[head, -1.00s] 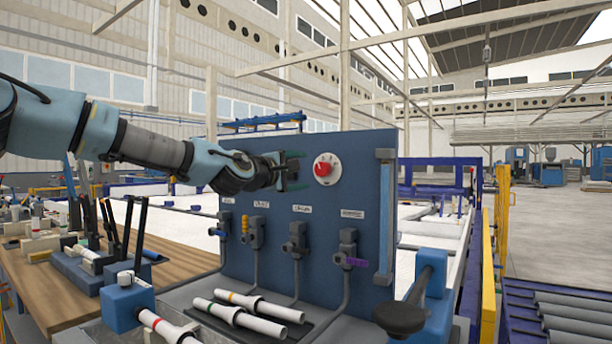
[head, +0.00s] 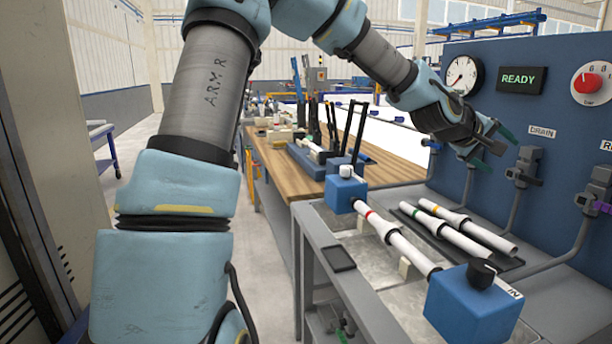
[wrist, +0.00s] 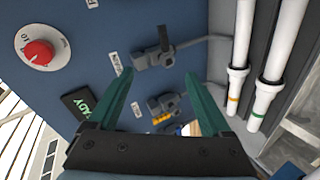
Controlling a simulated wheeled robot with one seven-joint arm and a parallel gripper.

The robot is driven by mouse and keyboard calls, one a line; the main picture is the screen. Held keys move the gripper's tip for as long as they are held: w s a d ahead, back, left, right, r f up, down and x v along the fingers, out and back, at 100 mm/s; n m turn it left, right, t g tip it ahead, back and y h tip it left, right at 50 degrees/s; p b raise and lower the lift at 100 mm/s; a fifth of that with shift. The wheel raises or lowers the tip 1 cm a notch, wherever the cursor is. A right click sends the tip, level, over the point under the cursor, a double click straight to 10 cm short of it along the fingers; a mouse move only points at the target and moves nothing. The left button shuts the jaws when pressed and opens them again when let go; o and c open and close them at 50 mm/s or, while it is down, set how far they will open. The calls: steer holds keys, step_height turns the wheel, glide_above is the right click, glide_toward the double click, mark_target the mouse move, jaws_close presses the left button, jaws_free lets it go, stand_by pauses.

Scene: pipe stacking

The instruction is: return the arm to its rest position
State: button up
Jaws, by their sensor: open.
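My gripper (head: 497,138) is in front of the blue panel (head: 548,120) in the head view, near the valve marked DRAIN (head: 523,167). Its green fingers stand apart with nothing between them, and they also show in the wrist view (wrist: 180,100). My arm reaches over the bench from the upper left, with its elbow beyond the top edge of the head view.
The panel carries a gauge (head: 462,75), a READY display (head: 520,80) and a red knob (head: 587,83). Below lie white pipes (head: 455,228) on a dark mat and a red-banded pipe (head: 395,238) between blue blocks. A wooden table (head: 390,167) with tools stands behind.

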steer(key=w+a+f+m+y+p, duration=0.1)
steer(key=a+f+y, duration=0.4)
steer(key=a, duration=0.9)
steer(key=w+a+f+m+y+p, duration=0.1)
steer(key=w+a+f+y, duration=0.15)
steer(key=a+f, duration=0.8)
steer(key=s+a+g+y, duration=0.1)
steer(key=s+a, duration=0.3)
steer(key=a, duration=0.4)
steer(key=s+a+r+g+y, duration=0.1)
steer(key=s+a, duration=0.3)
steer(key=a, duration=0.5)
steer(key=s+a+y+p, duration=0.1)
steer(key=s+a, duration=0.3)
steer(key=a, duration=0.5)
steer(key=shift+r+g+y, duration=0.25)
steer(key=shift+g+y, duration=0.15)
steer(key=shift+y, duration=0.35)
